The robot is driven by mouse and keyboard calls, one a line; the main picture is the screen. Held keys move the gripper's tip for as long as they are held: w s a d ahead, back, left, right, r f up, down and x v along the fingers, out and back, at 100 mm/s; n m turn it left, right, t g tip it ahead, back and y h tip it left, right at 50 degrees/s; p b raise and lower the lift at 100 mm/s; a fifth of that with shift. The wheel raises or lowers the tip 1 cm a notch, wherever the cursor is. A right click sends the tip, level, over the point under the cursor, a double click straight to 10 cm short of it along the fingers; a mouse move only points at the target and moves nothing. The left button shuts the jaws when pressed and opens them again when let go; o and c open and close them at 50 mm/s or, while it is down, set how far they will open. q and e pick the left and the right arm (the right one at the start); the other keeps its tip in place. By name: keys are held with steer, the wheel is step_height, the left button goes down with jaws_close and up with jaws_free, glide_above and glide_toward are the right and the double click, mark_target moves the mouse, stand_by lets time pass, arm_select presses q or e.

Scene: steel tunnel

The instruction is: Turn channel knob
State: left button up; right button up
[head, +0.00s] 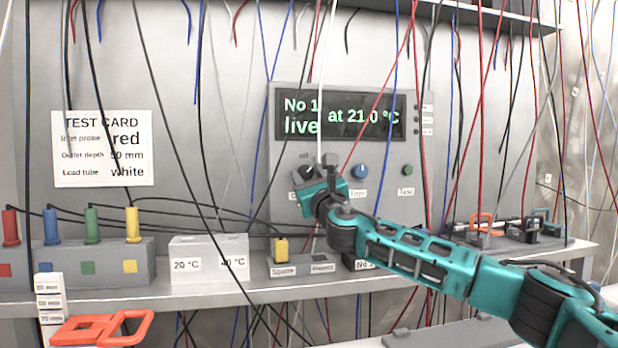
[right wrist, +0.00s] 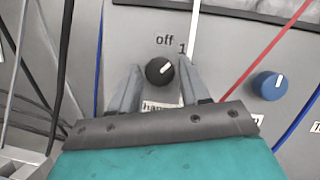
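The channel knob (right wrist: 160,71) is round and black on the grey panel, with "off" and "1" printed above it. Its white mark points up and to the right, toward the "1". The label below it is partly hidden. In the head view the knob (head: 306,172) is partly covered by my right gripper (head: 311,184). In the right wrist view the fingers of the right gripper (right wrist: 159,78) stand on either side of the knob, with a gap visible at each side. The display (head: 342,117) reads "No 1 live at 21.0 °C". My left gripper is out of view.
A blue knob (head: 360,171) sits to the right of the channel knob, and a green button (head: 407,170) further right. Many cables hang before the panel, including a white one (right wrist: 192,45) and a red one (right wrist: 265,50) near the gripper. A test card (head: 103,148) hangs left.

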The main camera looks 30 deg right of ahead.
steer(key=c, duration=0.7)
steer(key=m+h, duration=0.1)
steer(key=m, duration=0.2)
steer(key=m+h, duration=0.2)
steer(key=m, duration=0.1)
steer(key=shift+a+f+g+b, duration=0.1)
steer(key=shift+a+g+b, duration=0.1)
steer(key=shift+g+b, duration=0.15)
steer(key=m+g+h, duration=0.1)
steer(key=m+h, duration=0.1)
steer(key=m, duration=0.2)
steer(key=shift+w, duration=0.1)
steer(key=shift+m+h, duration=0.4)
steer(key=shift+m, duration=0.3)
steer(key=shift+g, duration=0.25)
